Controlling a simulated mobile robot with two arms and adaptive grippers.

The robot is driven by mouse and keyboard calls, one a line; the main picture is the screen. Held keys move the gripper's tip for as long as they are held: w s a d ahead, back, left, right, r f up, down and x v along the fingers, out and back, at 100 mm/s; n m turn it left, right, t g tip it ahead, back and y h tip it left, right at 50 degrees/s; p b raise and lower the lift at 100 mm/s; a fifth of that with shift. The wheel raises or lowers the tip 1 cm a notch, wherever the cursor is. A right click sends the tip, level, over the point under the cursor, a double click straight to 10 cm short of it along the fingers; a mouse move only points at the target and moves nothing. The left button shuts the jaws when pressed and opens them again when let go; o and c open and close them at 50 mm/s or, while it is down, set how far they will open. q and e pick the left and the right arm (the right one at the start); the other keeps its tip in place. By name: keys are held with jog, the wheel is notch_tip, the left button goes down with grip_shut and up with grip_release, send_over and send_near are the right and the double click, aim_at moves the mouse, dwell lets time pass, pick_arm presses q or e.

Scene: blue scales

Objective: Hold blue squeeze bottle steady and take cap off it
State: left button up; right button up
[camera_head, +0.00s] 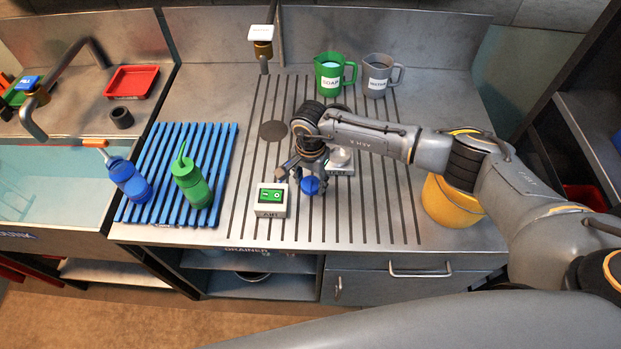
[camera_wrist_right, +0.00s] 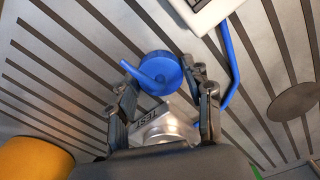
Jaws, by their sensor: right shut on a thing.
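A blue squeeze bottle (camera_head: 130,181) leans on the blue slatted rack (camera_head: 213,190) at the left, beside a green squeeze bottle (camera_head: 191,181). My right gripper (camera_head: 310,178) is over the drainer, well to the right of the rack. It is shut on a blue piece (camera_head: 310,186). In the right wrist view my right gripper (camera_wrist_right: 162,92) has this round blue piece (camera_wrist_right: 158,72), with a bent spout, between its fingers. I cannot tell whether it is a cap alone or the top of a bottle. My left gripper is not in view.
Green (camera_head: 330,75) and grey (camera_head: 377,75) jugs stand at the back. A yellow pot (camera_head: 450,205) is at the right.

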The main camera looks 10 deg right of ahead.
jog(key=shift+f, duration=0.1)
jog(key=shift+f+b, duration=0.1)
jog(key=shift+b, duration=0.2)
jog(key=o, duration=1.3)
jog(key=shift+c, duration=0.2)
